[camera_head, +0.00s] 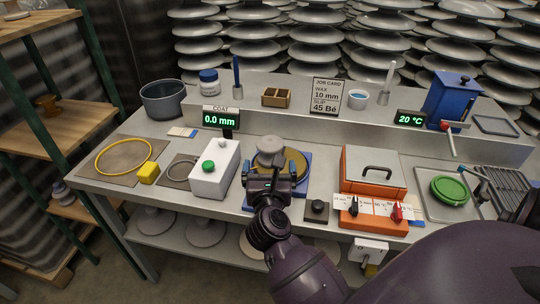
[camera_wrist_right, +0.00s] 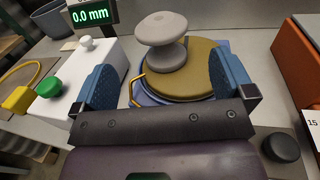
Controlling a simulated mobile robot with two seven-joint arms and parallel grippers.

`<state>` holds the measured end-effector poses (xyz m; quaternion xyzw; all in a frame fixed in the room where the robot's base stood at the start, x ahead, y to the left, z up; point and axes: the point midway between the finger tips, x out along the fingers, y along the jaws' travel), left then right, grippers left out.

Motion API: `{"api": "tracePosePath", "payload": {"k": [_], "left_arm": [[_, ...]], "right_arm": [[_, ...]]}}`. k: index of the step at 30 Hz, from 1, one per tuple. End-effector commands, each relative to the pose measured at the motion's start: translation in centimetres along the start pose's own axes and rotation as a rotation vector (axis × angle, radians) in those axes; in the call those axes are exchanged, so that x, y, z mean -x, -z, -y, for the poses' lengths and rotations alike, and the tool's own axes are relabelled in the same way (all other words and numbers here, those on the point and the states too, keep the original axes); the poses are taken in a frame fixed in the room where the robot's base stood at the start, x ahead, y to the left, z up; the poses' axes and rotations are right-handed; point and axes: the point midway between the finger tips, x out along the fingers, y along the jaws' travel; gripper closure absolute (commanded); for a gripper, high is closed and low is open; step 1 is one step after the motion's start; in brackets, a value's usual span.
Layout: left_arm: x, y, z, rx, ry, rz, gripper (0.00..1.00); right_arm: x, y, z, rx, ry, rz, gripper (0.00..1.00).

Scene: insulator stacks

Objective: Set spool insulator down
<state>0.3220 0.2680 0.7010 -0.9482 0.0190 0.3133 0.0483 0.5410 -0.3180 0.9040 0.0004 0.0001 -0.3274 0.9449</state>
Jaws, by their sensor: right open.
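The grey spool insulator (camera_head: 270,145) stands upright on a round tan plate (camera_head: 298,163) over a blue base (camera_head: 305,182), near the middle of the bench. In the right wrist view the spool (camera_wrist_right: 166,28) shows its wide top, narrow waist and lower flange, resting on the tan plate (camera_wrist_right: 200,75). My right gripper (camera_head: 270,175) is open, with its blue fingers to either side and nothing held between them. It is on the near side of the spool, apart from its visible part. My left gripper is not in view.
A white box with a green button (camera_head: 215,170) stands left of the plate, and an orange box with a handle (camera_head: 373,170) stands right. A black knob (camera_head: 318,207) sits near the front edge. A raised shelf with a 0.0 mm display (camera_head: 220,120) runs behind.

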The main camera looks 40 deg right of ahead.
Motion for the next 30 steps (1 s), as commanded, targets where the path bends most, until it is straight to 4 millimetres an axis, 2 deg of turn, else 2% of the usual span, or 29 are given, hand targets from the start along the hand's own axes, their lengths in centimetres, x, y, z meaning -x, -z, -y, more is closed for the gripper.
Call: {"api": "tracePosePath", "payload": {"k": [6,25,30], "left_arm": [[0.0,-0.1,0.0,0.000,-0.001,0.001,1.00],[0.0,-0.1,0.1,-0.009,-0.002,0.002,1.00],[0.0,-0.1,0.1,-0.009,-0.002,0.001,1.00]], "right_arm": [[1.8,0.1,0.0,0.000,0.001,-0.001,0.00],[1.9,0.0,0.0,0.007,-0.002,0.005,0.00],[2.5,-1.3,0.0,0.139,-0.061,0.103,0.00]]}}
